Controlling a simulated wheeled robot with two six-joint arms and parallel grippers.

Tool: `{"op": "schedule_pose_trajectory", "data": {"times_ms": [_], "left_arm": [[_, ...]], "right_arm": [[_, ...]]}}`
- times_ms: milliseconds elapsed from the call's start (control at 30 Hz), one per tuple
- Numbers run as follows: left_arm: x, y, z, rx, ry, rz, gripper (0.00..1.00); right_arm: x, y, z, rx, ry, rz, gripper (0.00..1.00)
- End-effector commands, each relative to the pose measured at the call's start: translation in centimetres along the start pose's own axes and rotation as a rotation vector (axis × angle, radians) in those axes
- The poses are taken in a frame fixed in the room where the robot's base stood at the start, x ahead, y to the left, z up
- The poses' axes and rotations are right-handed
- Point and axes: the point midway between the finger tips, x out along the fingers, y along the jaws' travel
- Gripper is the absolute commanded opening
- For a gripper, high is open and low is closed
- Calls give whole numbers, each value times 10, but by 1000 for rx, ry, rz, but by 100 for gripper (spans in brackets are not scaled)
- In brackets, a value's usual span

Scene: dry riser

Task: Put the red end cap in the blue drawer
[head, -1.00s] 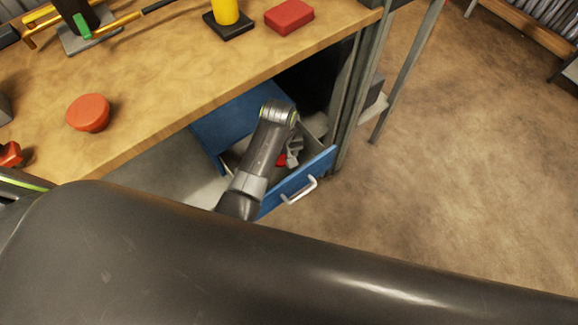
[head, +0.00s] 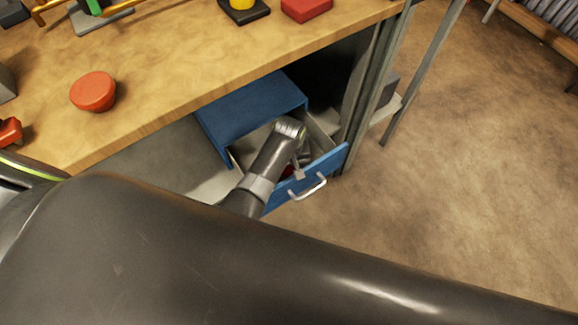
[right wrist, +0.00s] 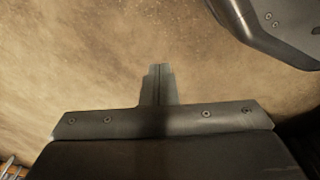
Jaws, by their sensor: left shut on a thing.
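The blue drawer (head: 334,161) stands open under the bench, its light handle facing front right. My left gripper (head: 298,172) points down into the drawer opening, just behind its front panel. It is shut on a small red thing (head: 288,171), which looks like the red end cap. Only slivers of it show between the fingers, my wrist and the drawer wall. I cannot tell whether it touches the drawer floor. My right gripper (right wrist: 158,85) shows in the right wrist view with its fingers together and nothing between them, over bare floor.
On the wooden bench (head: 180,65) stand a round red knob-like piece (head: 93,91), a red block (head: 306,9) and a yellow cylinder on a black base (head: 243,7). A blue cabinet top (head: 250,108) sits behind the drawer. Metal legs stand to its right.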

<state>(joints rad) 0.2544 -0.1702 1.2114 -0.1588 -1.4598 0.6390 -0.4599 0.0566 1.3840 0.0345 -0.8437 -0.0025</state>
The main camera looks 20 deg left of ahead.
Motion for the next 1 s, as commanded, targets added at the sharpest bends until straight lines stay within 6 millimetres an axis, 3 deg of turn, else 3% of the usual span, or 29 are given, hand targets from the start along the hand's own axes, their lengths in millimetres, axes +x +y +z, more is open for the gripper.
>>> {"op": "schedule_pose_trajectory", "data": {"times_ms": [333, 367, 500, 800, 1000], "left_arm": [[3, 0, 0, 0, 0, -1, 22], [3, 0, 0, 0, -1, -1, 64], [3, 0, 0, 0, -1, -1, 82], [1, 0, 0, 0, 0, 0, 82], [-12, 0, 0, 0, 0, 0, 82]], "right_arm": [[-1, 0, -1, 1, -2, -1, 0], [-2, 0, -1, 1, -1, -1, 0], [-2, 0, -2, 1, 0, -1, 0], [-2, 0, -2, 1, 1, -1, 0], [6, 2, 6, -4, -2, 5, 0]]}}
